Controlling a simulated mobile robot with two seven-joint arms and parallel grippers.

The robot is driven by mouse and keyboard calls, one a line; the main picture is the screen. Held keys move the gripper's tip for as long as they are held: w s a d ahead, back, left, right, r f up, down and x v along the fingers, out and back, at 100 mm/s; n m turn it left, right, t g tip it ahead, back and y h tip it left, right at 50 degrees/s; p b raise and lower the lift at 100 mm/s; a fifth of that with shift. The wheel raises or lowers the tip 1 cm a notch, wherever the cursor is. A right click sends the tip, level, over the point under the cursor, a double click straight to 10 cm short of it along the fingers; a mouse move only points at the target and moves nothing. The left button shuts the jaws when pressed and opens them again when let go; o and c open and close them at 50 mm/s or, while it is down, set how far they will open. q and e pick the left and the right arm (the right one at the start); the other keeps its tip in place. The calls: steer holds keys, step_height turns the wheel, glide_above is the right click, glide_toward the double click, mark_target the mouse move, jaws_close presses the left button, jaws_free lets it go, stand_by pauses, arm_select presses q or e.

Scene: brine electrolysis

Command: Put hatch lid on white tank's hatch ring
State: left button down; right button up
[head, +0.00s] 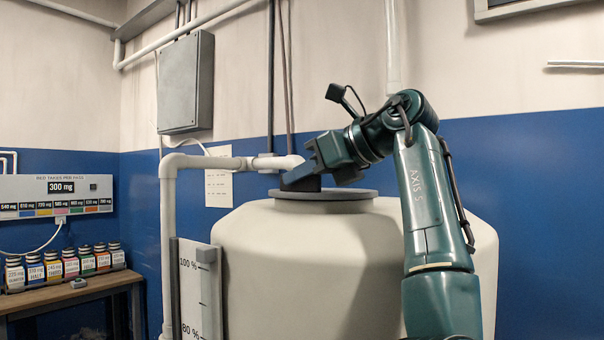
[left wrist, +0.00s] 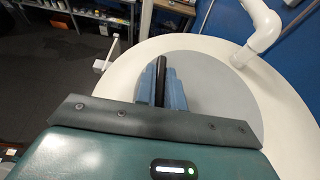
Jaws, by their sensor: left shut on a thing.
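The white tank (head: 300,265) stands in the middle of the head view, and its pale top also shows in the left wrist view (left wrist: 285,110). The grey hatch lid (head: 345,195) lies flat and level over the raised neck at the tank's top. It appears as a grey disc in the left wrist view (left wrist: 215,85). My left gripper (head: 302,172) is above the lid. Its blue fingers (left wrist: 161,88) are shut on the lid's dark upright handle. The hatch ring is hidden under the lid, and I cannot tell whether a thin gap remains. My right gripper is not in view.
A white pipe (head: 168,235) rises left of the tank, and its elbow (head: 285,163) ends close behind my left gripper. A level gauge board (head: 201,290) stands at the tank's left front. A bench with several jars (head: 70,265) is at far left.

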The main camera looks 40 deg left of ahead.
arm_select(q)
steer(key=shift+s, duration=0.1)
steer(key=shift+f, duration=0.15)
steer(key=c, duration=1.5)
jaws_free()
steer(key=shift+r, duration=0.25)
steer(key=v, duration=1.2)
steer(key=shift+f, duration=0.15)
